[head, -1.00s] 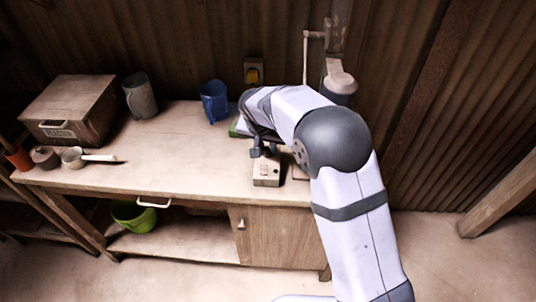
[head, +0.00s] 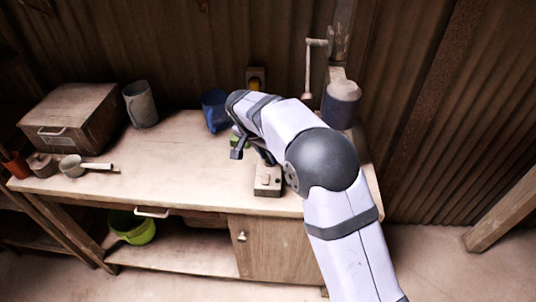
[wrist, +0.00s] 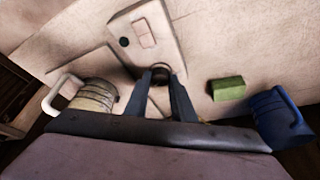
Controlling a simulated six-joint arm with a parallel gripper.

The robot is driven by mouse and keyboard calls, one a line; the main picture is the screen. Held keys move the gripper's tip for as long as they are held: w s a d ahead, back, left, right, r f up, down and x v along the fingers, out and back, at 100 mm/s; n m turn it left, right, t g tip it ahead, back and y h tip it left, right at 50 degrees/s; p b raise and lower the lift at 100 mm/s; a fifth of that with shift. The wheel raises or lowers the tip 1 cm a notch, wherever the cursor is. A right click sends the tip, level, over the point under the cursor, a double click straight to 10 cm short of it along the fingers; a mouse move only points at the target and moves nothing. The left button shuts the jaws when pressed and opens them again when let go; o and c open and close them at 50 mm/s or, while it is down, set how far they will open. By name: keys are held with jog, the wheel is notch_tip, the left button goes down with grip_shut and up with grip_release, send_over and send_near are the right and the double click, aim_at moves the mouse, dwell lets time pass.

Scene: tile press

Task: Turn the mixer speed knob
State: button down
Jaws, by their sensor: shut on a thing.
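My gripper (wrist: 162,76) reaches down between its two dark fingers in the wrist view. Its fingertips are closed around a small dark round piece (wrist: 163,68), which looks like the knob; the fingers partly hide it. A pale control box (wrist: 141,36) with a small black round spot and a light rectangular plate lies just beyond the fingertips. In the head view the box (head: 268,188) stands near the worktop's front edge, below my wrist. My arm covers the fingertips and the gripped piece there.
A green block (wrist: 228,89) and a blue mug (wrist: 276,117) lie to the right in the wrist view. A cylinder with a white handle (wrist: 95,97) is to the left. In the head view a grey pot (head: 341,104) stands behind my arm. The worktop (head: 170,160) is clear at centre.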

jog(key=c, duration=1.5)
grip_release()
jog(key=b+v, duration=0.1)
jog(key=v, duration=0.6)
jog(key=shift+r, duration=0.15)
jog(key=s+d+f+n+g+p, duration=0.1)
jog(key=s+d+f+n, duration=0.1)
jog(key=s+d, duration=0.5)
jog(key=s+d+f+n+g+y+p, duration=0.1)
jog(key=s+d+f+n, duration=0.1)
jog(key=s+d, duration=0.5)
jog(key=s+d+f+n+g+y+p, duration=0.1)
jog(key=s+d+f+n+g, duration=0.1)
jog(key=s+d, duration=0.5)
jog(key=shift+s+d+f, duration=0.1)
jog(key=shift+s+f, duration=0.1)
jog(key=shift+s, duration=0.95)
jog(key=shift+s+d+f, duration=0.1)
jog(key=shift+s+f, duration=0.15)
jog(key=shift+s, duration=0.85)
jog(key=shift+s+f, duration=0.2)
jog(key=shift+s, duration=0.95)
